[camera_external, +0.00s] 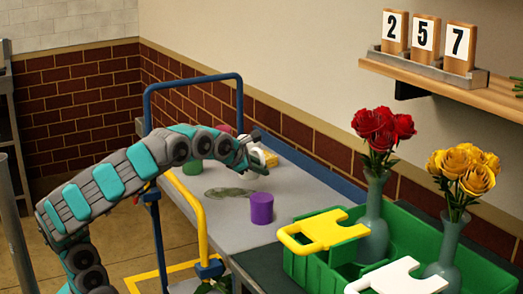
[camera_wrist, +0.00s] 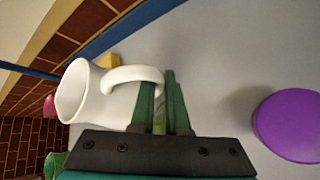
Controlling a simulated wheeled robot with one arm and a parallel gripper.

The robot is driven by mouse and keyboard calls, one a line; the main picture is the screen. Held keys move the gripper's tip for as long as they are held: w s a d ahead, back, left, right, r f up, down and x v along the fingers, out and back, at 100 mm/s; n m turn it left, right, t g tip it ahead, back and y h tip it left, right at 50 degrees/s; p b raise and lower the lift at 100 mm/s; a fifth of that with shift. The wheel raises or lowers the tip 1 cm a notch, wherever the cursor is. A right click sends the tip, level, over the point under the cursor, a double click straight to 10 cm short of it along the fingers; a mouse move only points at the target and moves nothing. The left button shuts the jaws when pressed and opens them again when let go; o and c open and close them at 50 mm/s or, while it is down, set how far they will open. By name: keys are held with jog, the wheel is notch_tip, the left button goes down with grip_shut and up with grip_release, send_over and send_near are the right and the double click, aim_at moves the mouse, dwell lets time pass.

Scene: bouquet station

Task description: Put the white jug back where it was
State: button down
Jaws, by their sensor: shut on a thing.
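The white jug (camera_wrist: 92,95) is in the wrist view, lying sideways in the picture with its open mouth to the left. My gripper (camera_wrist: 158,100) is shut on the jug's handle. In the external view my gripper (camera_external: 256,165) is over the far part of the grey cart top (camera_external: 300,187), and only a small part of the white jug (camera_external: 257,155) shows behind it. I cannot tell whether the jug touches the cart top.
A purple cylinder (camera_external: 262,208) stands on the cart, nearer the camera. A dark patch (camera_external: 229,193) marks the cart top. A green object (camera_external: 192,167) and a pink one (camera_external: 224,129) are near my arm. A green crate (camera_external: 300,266) with vases of red and yellow flowers is at right.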

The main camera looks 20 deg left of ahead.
jog(key=shift+f, duration=1.95)
jog(key=shift+f, duration=0.2)
jog(key=c, duration=0.9)
grip_release()
jog(key=shift+r, duration=0.15)
jog(key=shift+s+r, duration=0.1)
jog(key=b+v, duration=0.1)
jog(key=v, duration=1)
jog(key=shift+s+a+r, duration=0.15)
jog(key=shift+s+r, duration=0.1)
jog(key=shift+s, duration=0.05)
